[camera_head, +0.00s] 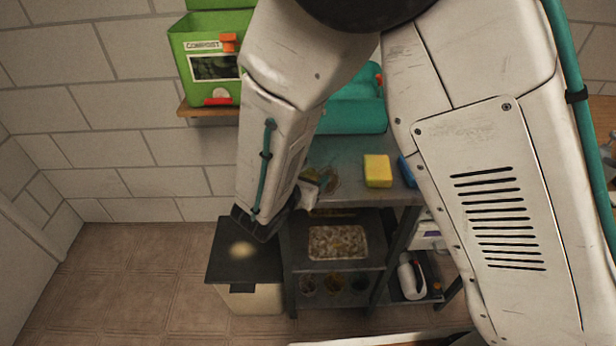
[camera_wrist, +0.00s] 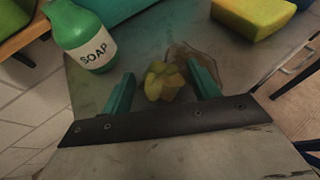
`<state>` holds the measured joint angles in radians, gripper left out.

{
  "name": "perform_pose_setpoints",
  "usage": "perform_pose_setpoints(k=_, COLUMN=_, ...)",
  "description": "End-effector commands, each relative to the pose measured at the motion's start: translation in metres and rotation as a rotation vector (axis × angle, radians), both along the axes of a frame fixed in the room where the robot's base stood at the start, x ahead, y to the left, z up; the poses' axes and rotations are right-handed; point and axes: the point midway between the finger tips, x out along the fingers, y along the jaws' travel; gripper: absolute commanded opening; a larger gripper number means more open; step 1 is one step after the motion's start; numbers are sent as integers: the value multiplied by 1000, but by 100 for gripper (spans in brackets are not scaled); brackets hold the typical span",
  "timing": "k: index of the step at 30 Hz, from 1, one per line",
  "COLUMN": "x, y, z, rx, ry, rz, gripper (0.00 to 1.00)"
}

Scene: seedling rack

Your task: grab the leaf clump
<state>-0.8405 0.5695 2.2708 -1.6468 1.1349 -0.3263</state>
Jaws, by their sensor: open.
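A small yellow-green leaf clump (camera_wrist: 163,84) lies on the grey worktop (camera_wrist: 130,60) in the wrist view. My gripper (camera_wrist: 164,72) is open, with one teal finger to the left of the clump and one to its right. The clump is between the fingers in the picture; I cannot tell if either finger touches it. In the head view my gripper (camera_head: 320,184) is low over the left part of the worktop, and my arm hides much around it. I cannot make out the clump clearly there.
A brown, see-through crumpled thing (camera_wrist: 190,54) lies just behind the right finger. A green soap bottle (camera_wrist: 82,38) stands to the left. A yellow sponge (camera_head: 377,170) is on the right, near a teal container (camera_head: 352,117). A black-lidded bin (camera_head: 232,268) stands on the floor.

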Motion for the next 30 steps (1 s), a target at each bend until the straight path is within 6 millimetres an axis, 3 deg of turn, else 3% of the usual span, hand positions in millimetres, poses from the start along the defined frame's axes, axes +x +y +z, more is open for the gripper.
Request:
perform_pose_setpoints(k=1, x=0, y=0, z=0, rx=0, ry=0, rz=0, gripper=55)
perform_pose_setpoints(k=6, x=0, y=0, z=0, rx=0, ry=0, rz=0, gripper=14)
perform_pose_setpoints(k=17, x=0, y=1, z=3, rx=1, ry=-1, rz=1, gripper=13)
perform_pose_setpoints(k=23, x=0, y=1, z=18, rx=2, ry=-2, rz=1, gripper=13)
perform_pose_setpoints(k=27, x=0, y=1, z=38, rx=5, ry=-4, rz=0, gripper=13)
perform_pose_setpoints(k=30, x=-24, y=3, z=38, rx=0, ry=0, rz=4, gripper=13)
